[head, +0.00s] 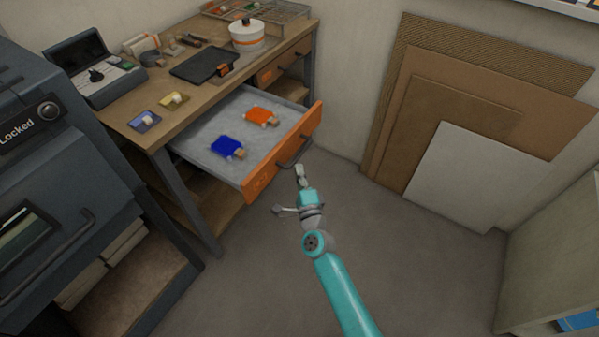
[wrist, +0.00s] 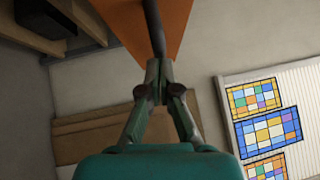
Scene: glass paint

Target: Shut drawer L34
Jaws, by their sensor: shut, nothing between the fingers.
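A drawer with an orange front (head: 262,172) is pulled out from under the wooden workbench. Its label is too small to read with certainty. A blue item (head: 227,147) and an orange item (head: 262,116) lie inside on its grey bottom. A dark bar handle (head: 296,152) is on its front. My gripper (head: 300,168) is shut and empty, just in front of the handle. In the wrist view, the closed fingertips (wrist: 157,68) are at the lower end of the dark handle (wrist: 153,25), with the orange front behind. I cannot tell whether they touch.
A second orange-fronted drawer (head: 284,63) is closed farther along the bench (head: 120,106). A dark machine marked "Locked" (head: 55,170) stands at the left. Boards (head: 455,110) lean on the wall at the right. The floor (head: 420,270) around my arm is clear.

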